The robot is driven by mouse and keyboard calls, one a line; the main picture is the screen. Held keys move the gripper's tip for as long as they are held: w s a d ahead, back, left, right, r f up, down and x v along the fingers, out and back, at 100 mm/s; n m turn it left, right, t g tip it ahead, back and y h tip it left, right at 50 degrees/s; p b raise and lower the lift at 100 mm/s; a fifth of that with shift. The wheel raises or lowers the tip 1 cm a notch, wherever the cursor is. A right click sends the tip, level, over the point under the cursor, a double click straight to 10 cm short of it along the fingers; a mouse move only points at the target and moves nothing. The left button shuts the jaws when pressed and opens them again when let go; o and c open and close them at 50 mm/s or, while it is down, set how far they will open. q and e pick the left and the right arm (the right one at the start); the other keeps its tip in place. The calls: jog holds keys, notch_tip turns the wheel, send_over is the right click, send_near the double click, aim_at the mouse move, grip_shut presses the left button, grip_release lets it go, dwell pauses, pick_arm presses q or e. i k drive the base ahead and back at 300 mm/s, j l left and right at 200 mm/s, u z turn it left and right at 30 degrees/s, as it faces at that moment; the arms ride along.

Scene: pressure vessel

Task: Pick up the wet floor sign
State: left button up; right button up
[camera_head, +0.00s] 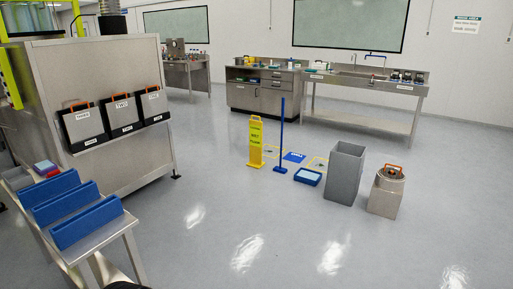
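The wet floor sign (256,145) is a tall, narrow yellow board with dark lettering. It stands upright on the grey floor near the middle of the head view, some distance away. A blue upright pole with a flat foot (281,140) stands just to its right. Neither of my grippers shows in this view.
A blue tray (307,177), a grey bin (345,173) and a metal container with an orange handle (387,191) stand right of the sign. A bench with blue bins (87,222) and a metal cabinet (130,75) fill the left. The front floor is clear.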

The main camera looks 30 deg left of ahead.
aim_at(255, 127)
jog(key=i+j+u, duration=0.6)
jog(key=i, duration=0.4)
jog(key=i+j+u, duration=0.35)
jog(key=i, duration=0.15)
jog(key=i+u, duration=0.3)
jog(key=i, duration=2.5)
jog(key=i+z, duration=0.1)
jog(key=i, duration=2.15)
jog(key=i+j+z, duration=0.15)
jog(key=i+z, duration=0.25)
jog(key=i+j+z, duration=0.85)
jog(key=i, duration=0.15)
jog(key=i+j+z, duration=0.4)
jog(key=j, duration=0.15)
jog(key=i+j+z, duration=0.15)
jog(key=j+z, duration=0.25)
jog(key=j, duration=0.2)
